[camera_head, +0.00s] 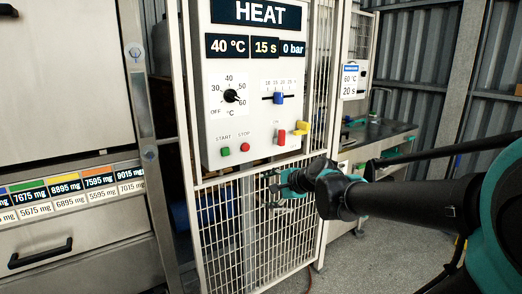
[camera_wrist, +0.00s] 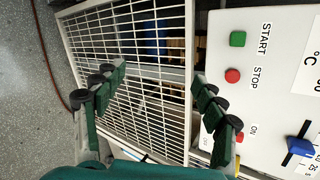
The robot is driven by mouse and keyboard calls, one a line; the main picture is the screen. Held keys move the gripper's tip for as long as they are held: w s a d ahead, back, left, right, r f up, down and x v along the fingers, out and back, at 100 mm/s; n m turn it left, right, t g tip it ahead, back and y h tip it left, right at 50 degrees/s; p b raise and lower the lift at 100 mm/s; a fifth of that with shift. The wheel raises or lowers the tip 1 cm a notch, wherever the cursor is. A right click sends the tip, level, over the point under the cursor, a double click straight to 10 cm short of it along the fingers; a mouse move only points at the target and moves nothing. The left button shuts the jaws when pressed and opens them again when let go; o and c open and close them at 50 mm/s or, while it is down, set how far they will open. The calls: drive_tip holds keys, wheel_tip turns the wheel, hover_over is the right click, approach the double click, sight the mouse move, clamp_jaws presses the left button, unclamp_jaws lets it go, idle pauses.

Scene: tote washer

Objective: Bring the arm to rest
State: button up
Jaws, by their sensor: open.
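My gripper (camera_wrist: 158,82) is open and empty in the wrist view, its two green fingers spread in front of a white wire mesh panel (camera_wrist: 130,25). In the head view my gripper (camera_head: 275,184) is at the end of my dark arm, which reaches in from the right. It is below the HEAT control panel (camera_head: 215,115), in front of the mesh. I cannot tell whether the fingers touch the mesh. The panel shows 40 °C, 15 s and 0 bar.
The panel carries a green START button (camera_head: 225,151), a red STOP button (camera_head: 245,147), a black dial (camera_head: 231,96), a blue slider (camera_head: 278,98) and a red switch (camera_head: 281,137). A drawer cabinet (camera_head: 80,245) stands left. A workbench (camera_head: 375,135) stands behind right; grey floor (camera_head: 345,262) shows.

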drive_tip(key=s+d+f+n+g+h, duration=0.2)
drive_tip(key=s+d+f+n+h, duration=0.1)
drive_tip(key=s+d+f+n, duration=0.4)
drive_tip(key=s+d+f+n+g+h, duration=0.2)
drive_tip(key=s+d+f+n+h, duration=0.2)
drive_tip(key=s+d+f, duration=0.6)
wheel_tip(320, 180, down, 4)
drive_tip(key=n, duration=0.2)
drive_tip(key=shift+n+g+h, duration=0.3)
drive_tip(key=shift+n, duration=0.1)
drive_tip(key=shift+r, duration=0.1)
